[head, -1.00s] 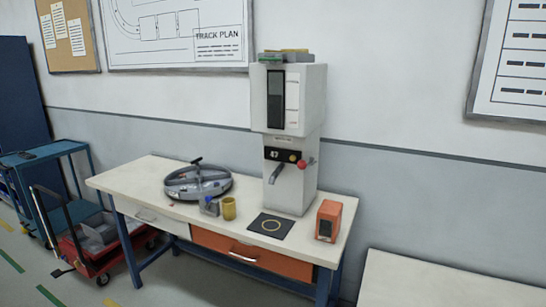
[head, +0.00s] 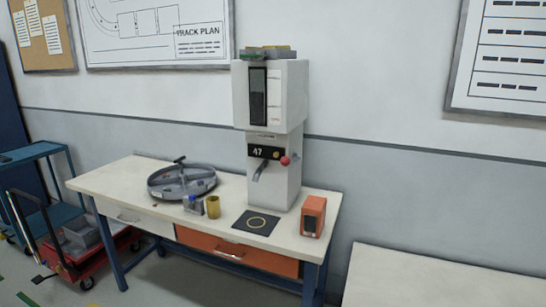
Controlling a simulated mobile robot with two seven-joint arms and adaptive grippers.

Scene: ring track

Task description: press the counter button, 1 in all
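A tall white dispenser machine (head: 272,180) stands on the workbench against the wall. A dark panel (head: 265,152) on its front shows the number 47, with a small yellowish round part (head: 276,155) beside the number. A red ball (head: 285,160) sits at the panel's right edge. A grey spout or lever (head: 260,171) slants down below the panel. An orange box with a dark front face (head: 313,216) stands on the bench to the right of the machine. I cannot tell for sure which part is the counter button. Neither of my grippers is in view.
The workbench (head: 130,175) carries a round grey tray (head: 182,182), a yellow cup (head: 213,206), a small grey-blue item (head: 193,204) and a dark mat with a ring (head: 257,222). A red cart (head: 80,242) stands at left; a pale tabletop (head: 420,280) is at lower right.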

